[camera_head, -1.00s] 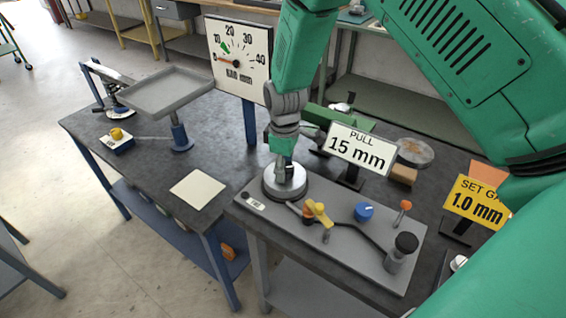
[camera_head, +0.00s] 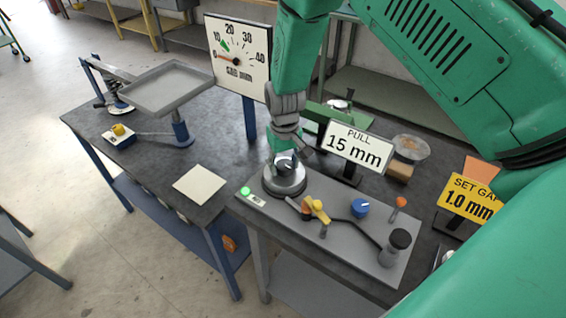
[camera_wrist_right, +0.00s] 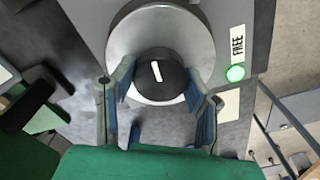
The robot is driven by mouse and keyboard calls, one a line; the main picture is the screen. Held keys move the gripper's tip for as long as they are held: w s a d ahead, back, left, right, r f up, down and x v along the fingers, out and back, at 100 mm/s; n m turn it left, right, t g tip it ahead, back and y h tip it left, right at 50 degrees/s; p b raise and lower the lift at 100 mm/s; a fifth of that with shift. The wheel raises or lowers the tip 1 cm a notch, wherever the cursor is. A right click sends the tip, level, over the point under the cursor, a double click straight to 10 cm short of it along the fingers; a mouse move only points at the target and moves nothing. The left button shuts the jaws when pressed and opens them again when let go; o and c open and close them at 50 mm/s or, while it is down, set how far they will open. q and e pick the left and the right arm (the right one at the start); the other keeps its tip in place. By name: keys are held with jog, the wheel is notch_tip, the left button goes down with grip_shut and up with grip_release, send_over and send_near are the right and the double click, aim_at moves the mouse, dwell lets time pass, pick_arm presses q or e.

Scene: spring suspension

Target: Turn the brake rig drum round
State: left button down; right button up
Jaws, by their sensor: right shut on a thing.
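The brake rig drum (camera_head: 285,184) is a round grey metal disc at the left end of the grey rig plate. My right gripper (camera_head: 285,163) points down onto its middle. In the right wrist view the pale drum (camera_wrist_right: 160,32) surrounds a dark round hub (camera_wrist_right: 157,72) with a white stripe. The two fingers of my right gripper (camera_wrist_right: 158,86) are shut on this hub, one on each side. A small lamp (camera_head: 245,190) beside the drum glows green; in the right wrist view the lamp (camera_wrist_right: 235,73) sits by a "FREE" label (camera_wrist_right: 238,42). My left gripper is not in view.
The plate (camera_head: 350,250) also bears a yellow-orange lever (camera_head: 317,208), a blue knob (camera_head: 359,207), an orange-topped stick (camera_head: 399,203) and a black-capped post (camera_head: 400,240). A "PULL 15 mm" sign (camera_head: 358,147) and a dial (camera_head: 238,55) stand behind. A cream pad (camera_head: 199,184) lies left.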

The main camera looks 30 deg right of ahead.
aim_at(284, 164)
jog(key=shift+m, duration=0.5)
jog(key=o, duration=1.2)
jog(key=shift+c, duration=0.2)
notch_tip(284, 164, up, 12)
